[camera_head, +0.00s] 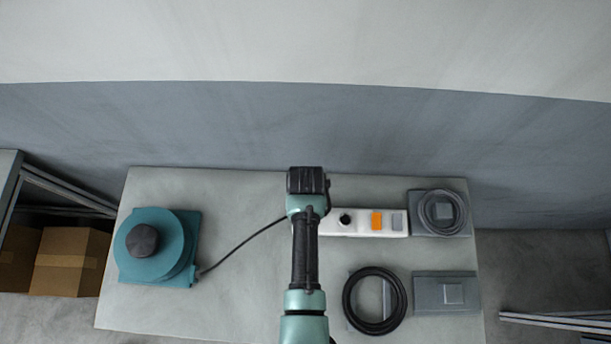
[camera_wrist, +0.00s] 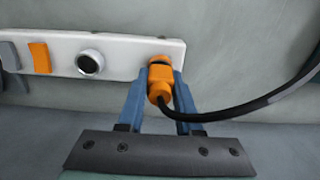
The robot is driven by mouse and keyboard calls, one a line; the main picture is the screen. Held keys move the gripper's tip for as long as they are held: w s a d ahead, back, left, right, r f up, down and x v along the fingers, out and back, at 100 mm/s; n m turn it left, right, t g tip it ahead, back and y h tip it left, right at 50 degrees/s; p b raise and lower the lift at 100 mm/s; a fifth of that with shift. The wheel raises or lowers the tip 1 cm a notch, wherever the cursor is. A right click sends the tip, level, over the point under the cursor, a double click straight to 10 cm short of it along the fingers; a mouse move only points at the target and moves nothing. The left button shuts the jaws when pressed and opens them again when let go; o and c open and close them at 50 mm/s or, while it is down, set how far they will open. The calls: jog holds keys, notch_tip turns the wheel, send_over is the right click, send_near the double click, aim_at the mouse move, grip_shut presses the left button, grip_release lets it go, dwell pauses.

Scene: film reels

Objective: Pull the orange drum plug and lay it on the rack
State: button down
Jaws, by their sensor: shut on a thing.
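In the wrist view the orange drum plug (camera_wrist: 160,74) is between the blue fingers of my gripper (camera_wrist: 162,80), which is shut on it. The plug is at one end of the white power strip (camera_wrist: 115,50); I cannot tell whether its pins are in the socket. A black cable (camera_wrist: 245,106) curves away from the plug. In the head view my gripper (camera_head: 307,182) covers the plug and the left end of the strip (camera_head: 360,233). The cable (camera_head: 245,241) runs to the teal drum (camera_head: 170,262). I cannot tell which thing is the rack.
The grey table (camera_head: 240,310) also carries a black cable coil (camera_head: 348,304), a grey pad with a coil (camera_head: 442,212) and a grey box-like pad (camera_head: 430,293) at the right. Cardboard boxes (camera_head: 66,262) stand left.

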jog(key=shift+r+p, duration=2.85)
jog(key=shift+r, duration=0.1)
jog(key=shift+r, duration=0.1)
jog(key=shift+r+p, duration=0.85)
jog(key=shift+p, duration=0.2)
jog(key=shift+f, duration=0.15)
